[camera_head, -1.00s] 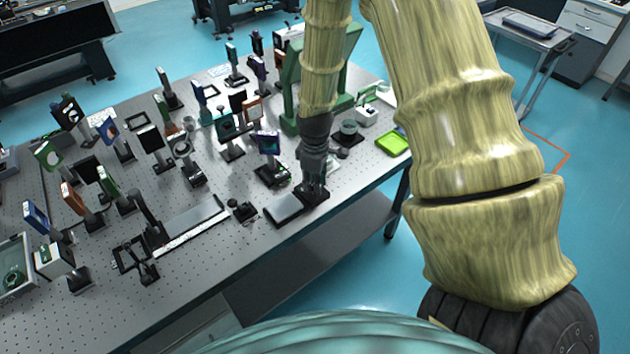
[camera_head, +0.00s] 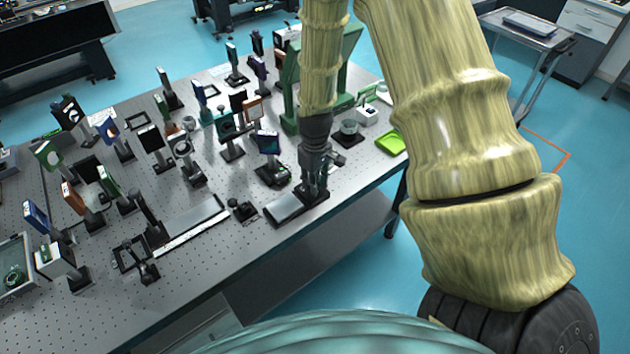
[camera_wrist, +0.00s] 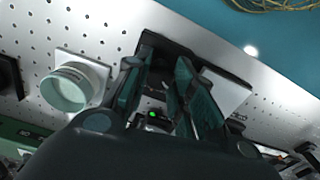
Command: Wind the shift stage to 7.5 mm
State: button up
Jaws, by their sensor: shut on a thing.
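The shift stage (camera_head: 284,207) is a low dark unit with a grey top plate at the front edge of the perforated table. In the wrist view its dark base (camera_wrist: 160,46) lies beyond my fingertips. My gripper (camera_head: 313,190) points down at the stage's right end. In the wrist view my gripper (camera_wrist: 163,78) has its dark green fingers on either side of the stage's knob, which they hide. It is shut on that knob. A small green light (camera_wrist: 152,114) shows between the fingers. No scale or reading is legible.
A pale round cup (camera_wrist: 66,89) stands close to the fingers in the wrist view. A post with a dark square optic (camera_head: 268,145) stands left of my gripper. A green frame (camera_head: 345,75) stands behind, and a lime tray (camera_head: 391,143) lies to the right.

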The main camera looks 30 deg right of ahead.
jog(key=shift+w+d, duration=0.1)
jog(key=o, duration=1.1)
jog(key=shift+c, duration=0.2)
notch_tip(320, 180, up, 12)
jog(key=shift+d, duration=0.1)
dwell(0.4)
